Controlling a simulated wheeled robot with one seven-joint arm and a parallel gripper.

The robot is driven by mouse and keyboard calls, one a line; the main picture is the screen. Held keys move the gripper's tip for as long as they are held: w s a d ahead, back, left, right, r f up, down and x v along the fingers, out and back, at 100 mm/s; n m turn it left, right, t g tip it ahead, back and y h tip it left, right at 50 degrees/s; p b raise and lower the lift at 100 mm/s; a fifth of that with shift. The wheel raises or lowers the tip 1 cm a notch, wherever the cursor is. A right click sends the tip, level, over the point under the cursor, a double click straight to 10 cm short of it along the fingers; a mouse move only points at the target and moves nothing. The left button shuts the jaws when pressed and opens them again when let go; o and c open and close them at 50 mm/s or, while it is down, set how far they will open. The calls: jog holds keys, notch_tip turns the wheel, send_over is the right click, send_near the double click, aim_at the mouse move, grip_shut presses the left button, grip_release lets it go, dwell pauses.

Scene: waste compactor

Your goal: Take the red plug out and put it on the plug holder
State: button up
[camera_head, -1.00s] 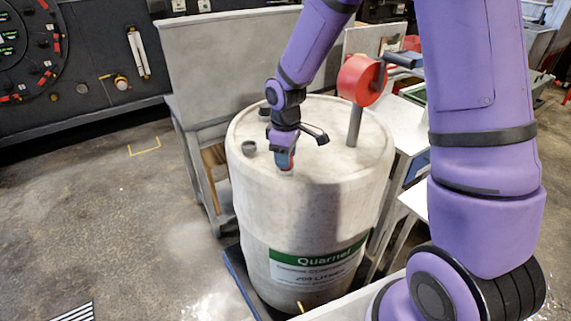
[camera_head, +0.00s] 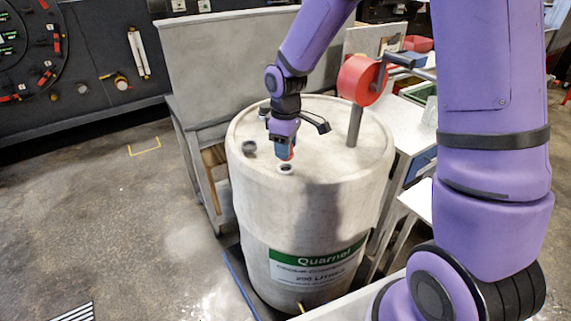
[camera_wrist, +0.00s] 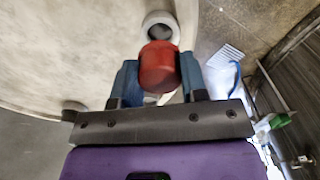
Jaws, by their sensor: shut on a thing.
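My gripper (camera_head: 285,152) is just above the top of the white drum (camera_head: 300,215), near its front edge. In the wrist view my gripper (camera_wrist: 159,82) is shut on the red plug (camera_wrist: 158,66), with a blue finger on each side. In the head view only a sliver of red shows at the fingertips. The plug is out of the drum and apart from it. The open hole (camera_head: 285,168) it is above shows a pale rim, and the hole also shows in the wrist view (camera_wrist: 161,25). I cannot make out the plug holder for sure.
A second dark fitting (camera_head: 249,148) stands on the drum top at the left. A red round pump head with a crank (camera_head: 361,80) stands on a grey post at the back right of the drum. A white side table (camera_head: 412,125) is at the right. Open floor (camera_head: 150,220) lies at the left.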

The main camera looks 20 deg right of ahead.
jog(key=shift+r, duration=0.95)
dwell(1.0)
